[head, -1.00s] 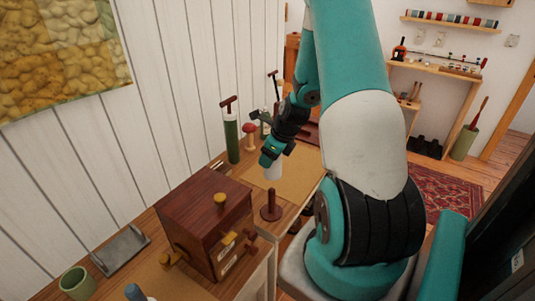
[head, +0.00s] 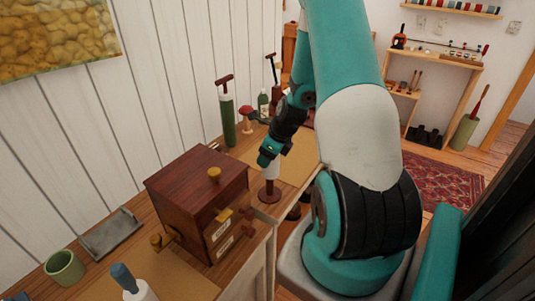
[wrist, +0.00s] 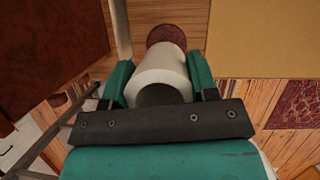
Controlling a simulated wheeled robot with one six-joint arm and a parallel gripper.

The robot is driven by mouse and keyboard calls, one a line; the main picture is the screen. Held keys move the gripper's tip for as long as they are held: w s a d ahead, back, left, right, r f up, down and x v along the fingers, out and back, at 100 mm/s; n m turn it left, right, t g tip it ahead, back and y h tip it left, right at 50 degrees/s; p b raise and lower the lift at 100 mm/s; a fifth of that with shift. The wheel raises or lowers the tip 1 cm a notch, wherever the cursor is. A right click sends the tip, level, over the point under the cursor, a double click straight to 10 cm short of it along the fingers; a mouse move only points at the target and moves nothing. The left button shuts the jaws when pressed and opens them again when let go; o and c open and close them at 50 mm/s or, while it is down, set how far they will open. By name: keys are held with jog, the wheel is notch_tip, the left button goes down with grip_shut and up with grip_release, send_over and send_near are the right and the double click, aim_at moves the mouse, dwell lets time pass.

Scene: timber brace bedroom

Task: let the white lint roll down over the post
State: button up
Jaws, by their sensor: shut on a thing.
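The white lint roll (head: 270,171) is in my gripper (head: 267,160), which is shut around its sides. The roll is roughly upright over the dark wooden post (head: 269,195), whose round base stands on the wooden top near its edge. The roll's lower end meets or hides the top of the post. I cannot tell whether the post is inside it. In the wrist view, the roll (wrist: 163,72) sits between the two teal fingers, and the post's reddish round base (wrist: 166,36) shows beyond its far end; the stem is hidden.
A dark wooden box (head: 195,200) with yellow knobs stands just left of the post. A green cylinder with a handle (head: 228,120) and a red-capped mushroom shape (head: 247,118) stand behind. A tan mat (head: 293,160) lies beyond. A grey tray (head: 112,233) and green cup (head: 64,267) are front left.

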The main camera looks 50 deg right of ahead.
aim_at(268, 175)
jog(key=shift+f+b, duration=2.45)
jog(key=shift+f, duration=1.55)
jog(key=o, duration=1)
jog(key=v, duration=1.7)
jog(key=shift+r, duration=0.2)
jog(key=shift+a, duration=0.1)
